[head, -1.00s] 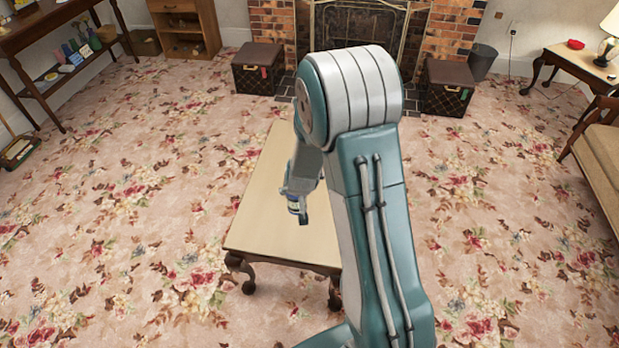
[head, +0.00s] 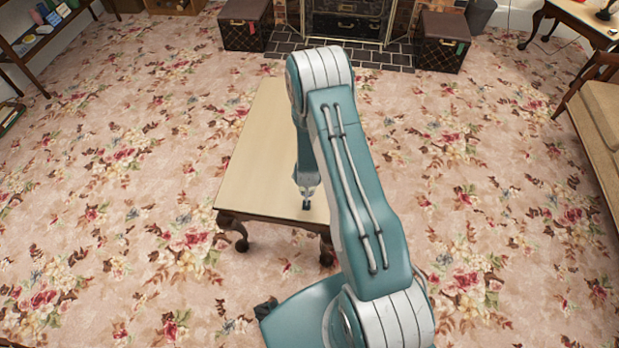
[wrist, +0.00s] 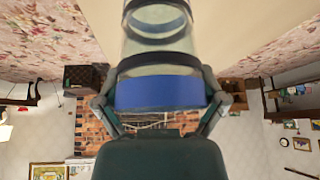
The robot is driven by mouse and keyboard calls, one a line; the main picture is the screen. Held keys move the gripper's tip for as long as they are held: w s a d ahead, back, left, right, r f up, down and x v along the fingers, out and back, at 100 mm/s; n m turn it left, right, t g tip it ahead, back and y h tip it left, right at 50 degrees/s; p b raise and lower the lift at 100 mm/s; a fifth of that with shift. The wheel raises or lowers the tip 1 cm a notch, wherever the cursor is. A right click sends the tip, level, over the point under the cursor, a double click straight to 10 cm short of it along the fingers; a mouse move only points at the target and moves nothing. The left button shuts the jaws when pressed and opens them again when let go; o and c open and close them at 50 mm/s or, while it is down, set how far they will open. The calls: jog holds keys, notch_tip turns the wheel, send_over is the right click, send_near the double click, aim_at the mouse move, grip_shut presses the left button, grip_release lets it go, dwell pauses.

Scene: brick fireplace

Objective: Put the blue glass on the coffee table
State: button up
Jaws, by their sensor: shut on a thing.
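The blue glass (wrist: 160,92) is clear with a broad blue band and dark rings. It fills the upper middle of the wrist view, between the two fingers of my gripper (wrist: 162,100), which is shut on it. In the head view my gripper (head: 306,193) is over the near right part of the coffee table (head: 255,150), pointing down. The glass cannot be made out clearly there. The table has a pale top and dark curved legs; its pale top also shows in the wrist view (wrist: 235,35). I cannot tell whether the glass touches it.
The visible tabletop is bare. My arm hides its right side. Two dark trunks (head: 245,24) (head: 438,42) flank the fireplace (head: 347,22). A shelf unit (head: 40,45) stands at the left, and a sofa (head: 600,110) and side table (head: 580,14) at the right. Floral carpet around the table is open.

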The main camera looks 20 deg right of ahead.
jog(key=x, duration=0.6)
jog(key=s+x, duration=0.1)
jog(key=x, duration=0.1)
jog(key=shift+w+d+f, duration=0.15)
jog(key=shift+d+f, duration=0.2)
jog(key=shift+f, duration=0.25)
jog(key=shift+a, duration=0.3)
jog(key=o, duration=1)
jog(key=shift+c, duration=0.2)
jog(key=shift+d, duration=0.15)
